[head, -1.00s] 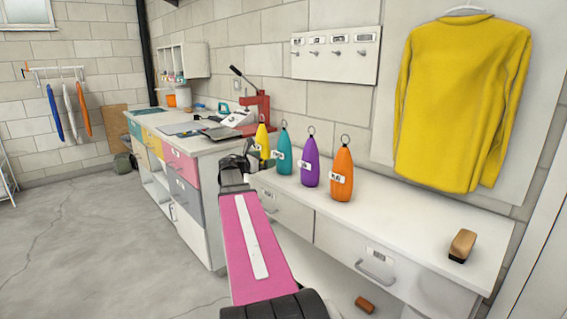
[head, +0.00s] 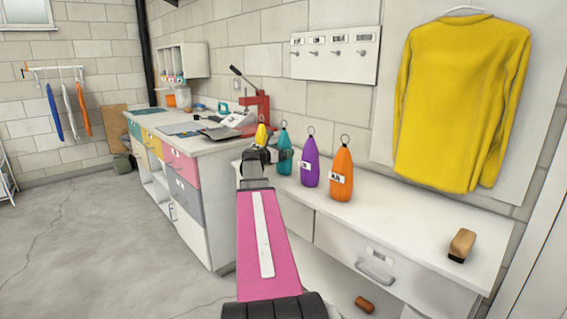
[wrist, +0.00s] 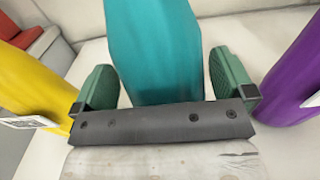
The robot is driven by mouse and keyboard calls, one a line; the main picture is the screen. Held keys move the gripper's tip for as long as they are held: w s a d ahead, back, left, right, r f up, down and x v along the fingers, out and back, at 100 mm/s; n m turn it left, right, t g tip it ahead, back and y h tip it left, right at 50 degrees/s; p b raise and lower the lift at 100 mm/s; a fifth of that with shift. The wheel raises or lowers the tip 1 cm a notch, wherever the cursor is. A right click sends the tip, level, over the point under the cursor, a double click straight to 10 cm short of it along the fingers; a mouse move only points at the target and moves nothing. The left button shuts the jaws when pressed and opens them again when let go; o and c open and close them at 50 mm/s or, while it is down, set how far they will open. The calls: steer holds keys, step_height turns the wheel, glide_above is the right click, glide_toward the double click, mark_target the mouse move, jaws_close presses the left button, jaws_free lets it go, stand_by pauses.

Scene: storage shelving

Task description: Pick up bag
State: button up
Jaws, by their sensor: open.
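Four tapered bags with ring tops stand in a row on the white bench: a yellow bag (head: 261,135), a teal bag (head: 284,150), a purple bag (head: 309,164) and an orange bag (head: 341,173). My gripper (wrist: 165,85) is open, with its green finger pads on either side of the teal bag (wrist: 153,45) in the wrist view. I cannot tell whether the pads touch it. The yellow bag (wrist: 28,85) is left of the fingers and the purple bag (wrist: 292,80) right of them. In the head view my gripper (head: 268,155) partly hides the yellow and teal bags.
The white bench (head: 420,225) is clear right of the orange bag, except for a brush (head: 462,245). A wall rack with hooks (head: 336,54) and a yellow sweater (head: 460,100) hang behind. A red press (head: 256,105) stands on the left counter.

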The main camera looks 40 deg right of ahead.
steer(key=shift+d, duration=0.5)
steer(key=c, duration=1.3)
